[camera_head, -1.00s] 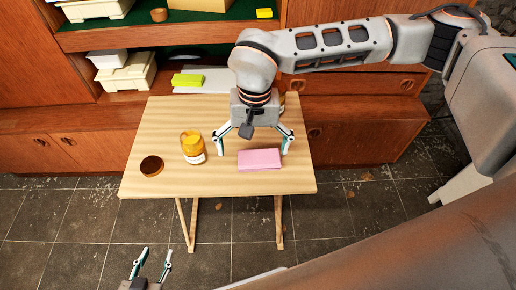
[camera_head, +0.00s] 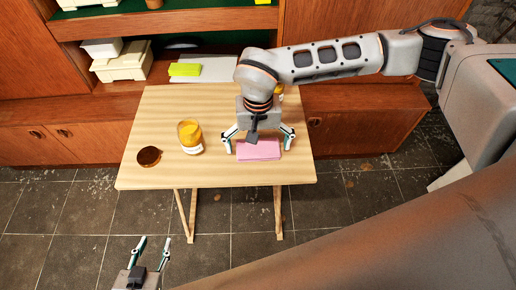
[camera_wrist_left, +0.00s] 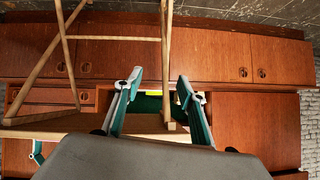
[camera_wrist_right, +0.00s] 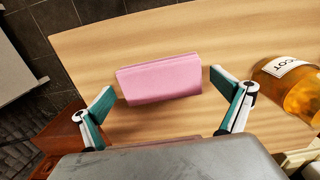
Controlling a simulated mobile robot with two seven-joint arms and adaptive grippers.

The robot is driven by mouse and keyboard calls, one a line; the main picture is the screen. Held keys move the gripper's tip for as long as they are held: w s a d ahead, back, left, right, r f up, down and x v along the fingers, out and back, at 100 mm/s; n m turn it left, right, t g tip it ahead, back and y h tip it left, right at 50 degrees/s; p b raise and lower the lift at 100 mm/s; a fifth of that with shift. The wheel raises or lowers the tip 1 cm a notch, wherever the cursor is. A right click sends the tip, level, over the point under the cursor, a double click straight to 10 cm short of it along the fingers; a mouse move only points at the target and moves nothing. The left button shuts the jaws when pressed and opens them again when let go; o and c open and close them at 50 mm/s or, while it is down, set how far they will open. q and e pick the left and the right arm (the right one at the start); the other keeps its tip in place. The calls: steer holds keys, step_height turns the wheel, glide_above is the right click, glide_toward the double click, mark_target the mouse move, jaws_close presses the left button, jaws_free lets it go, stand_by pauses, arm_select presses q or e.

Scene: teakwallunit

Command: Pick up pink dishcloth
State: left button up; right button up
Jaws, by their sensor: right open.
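The pink dishcloth (camera_head: 258,150) lies folded on the wooden table (camera_head: 150,110) near its front edge. My right gripper (camera_head: 258,145) is above it, with its fingers open on either side. In the right wrist view, the dishcloth (camera_wrist_right: 160,78) sits between and beyond the open fingertips (camera_wrist_right: 162,82), and I see no contact. My left gripper (camera_head: 153,245) is open and empty, low in front of the table. The left wrist view shows its spread fingers (camera_wrist_left: 160,78) with nothing between them.
An amber jar (camera_head: 190,138) with a white label stands left of the dishcloth. A round brown lid or dish (camera_head: 149,157) lies further left. Another jar is partly hidden behind my right gripper. A wooden wall unit (camera_head: 370,125) stands behind the table.

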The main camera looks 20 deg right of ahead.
mark_target(258, 147)
steer(key=c, duration=1)
steer(key=shift+r, duration=0.25)
arm_select(q)
steer(key=shift+s+d+r+p, duration=0.25)
steer(key=shift+s+r+p, duration=0.15)
steer(key=shift+p, duration=0.65)
arm_select(e)
step_height(258, 147, up, 20)
steer(key=shift+f, duration=0.2)
